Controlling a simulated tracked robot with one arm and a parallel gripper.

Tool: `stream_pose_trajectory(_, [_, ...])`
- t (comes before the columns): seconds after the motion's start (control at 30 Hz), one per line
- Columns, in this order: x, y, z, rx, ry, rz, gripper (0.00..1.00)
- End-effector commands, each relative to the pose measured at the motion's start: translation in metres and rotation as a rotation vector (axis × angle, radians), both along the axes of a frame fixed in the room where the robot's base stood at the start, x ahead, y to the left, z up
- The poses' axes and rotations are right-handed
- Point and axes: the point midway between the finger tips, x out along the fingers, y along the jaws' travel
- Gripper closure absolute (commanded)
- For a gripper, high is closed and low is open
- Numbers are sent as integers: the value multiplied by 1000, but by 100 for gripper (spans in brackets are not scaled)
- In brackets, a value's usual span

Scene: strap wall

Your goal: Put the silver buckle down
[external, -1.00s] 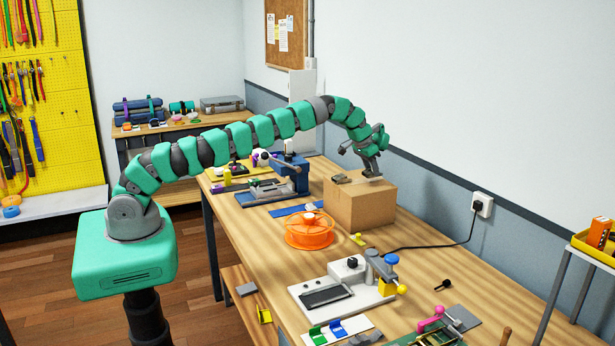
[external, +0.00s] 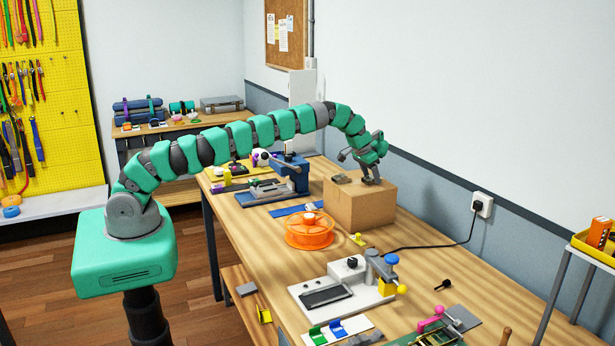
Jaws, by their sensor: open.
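A small dull grey, metallic-looking piece (external: 341,179) lies on top of the cardboard box (external: 357,209), near its left edge. It may be the silver buckle, but it is too small to be sure. My gripper (external: 357,168) is over the box top, just right of and above this piece. Its fingers are spread wide. One points left and hangs above the box; the other reaches down close to the box top, and whether it touches cannot be told. Nothing shows between the fingers.
An orange spool (external: 310,230) stands left of the box, and a blue press (external: 292,173) is behind it. A white-based press (external: 342,288) stands in front. A black cable (external: 430,246) runs to the wall socket.

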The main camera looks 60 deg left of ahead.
Motion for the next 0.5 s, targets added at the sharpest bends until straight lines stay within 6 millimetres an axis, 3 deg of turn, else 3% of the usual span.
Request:
stream_pose_trajectory(0.27, [-7,0,17,-1,0,0,38])
stream_pose_trajectory(0.5, [-17,0,43,-2,-2,0,38])
